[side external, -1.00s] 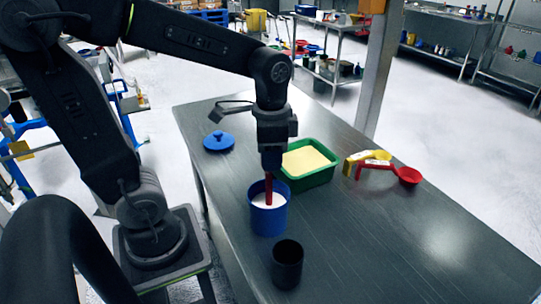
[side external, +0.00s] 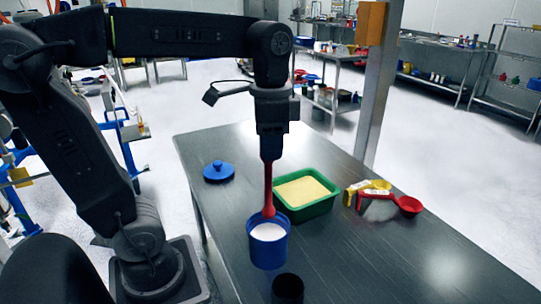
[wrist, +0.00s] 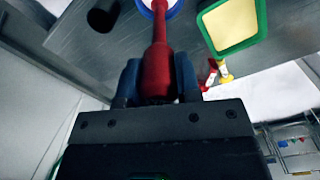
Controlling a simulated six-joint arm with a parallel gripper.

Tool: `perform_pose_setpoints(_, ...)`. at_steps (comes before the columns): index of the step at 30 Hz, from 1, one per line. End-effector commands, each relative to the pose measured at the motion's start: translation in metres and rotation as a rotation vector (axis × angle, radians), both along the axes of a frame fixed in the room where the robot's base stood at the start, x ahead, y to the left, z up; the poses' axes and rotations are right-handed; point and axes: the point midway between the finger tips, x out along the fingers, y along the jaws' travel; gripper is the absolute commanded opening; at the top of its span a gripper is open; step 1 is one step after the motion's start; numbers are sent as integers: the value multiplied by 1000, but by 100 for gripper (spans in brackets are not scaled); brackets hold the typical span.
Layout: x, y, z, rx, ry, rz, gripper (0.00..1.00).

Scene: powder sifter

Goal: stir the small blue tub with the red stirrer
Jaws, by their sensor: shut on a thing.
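A small blue tub (side external: 268,252) with white powder in it stands on the metal table, and part of its rim shows at the top of the wrist view (wrist: 146,14). My gripper (side external: 269,158) is above the tub, shut on the red stirrer (side external: 268,192). In the wrist view the red stirrer (wrist: 158,55) sits between my two fingers (wrist: 157,88). The stirrer points down, its rounded lower end at about the height of the tub's rim in the side view. I cannot tell whether the tip touches the powder.
A green tray of pale yellow powder (side external: 330,204) stands right of the tub. Yellow (side external: 370,186) and red (side external: 408,205) scoops lie further right. A blue lid (side external: 218,172) lies at the back left. A black cup (side external: 287,288) stands in front. The table's right side (side external: 430,260) is clear.

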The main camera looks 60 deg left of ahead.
Motion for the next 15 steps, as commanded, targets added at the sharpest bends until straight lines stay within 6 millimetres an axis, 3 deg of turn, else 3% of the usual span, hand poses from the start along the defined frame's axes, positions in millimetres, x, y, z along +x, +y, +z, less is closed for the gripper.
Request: perform_pose_setpoints(15, 0, 0, 44, 0, 0, 0, 0)
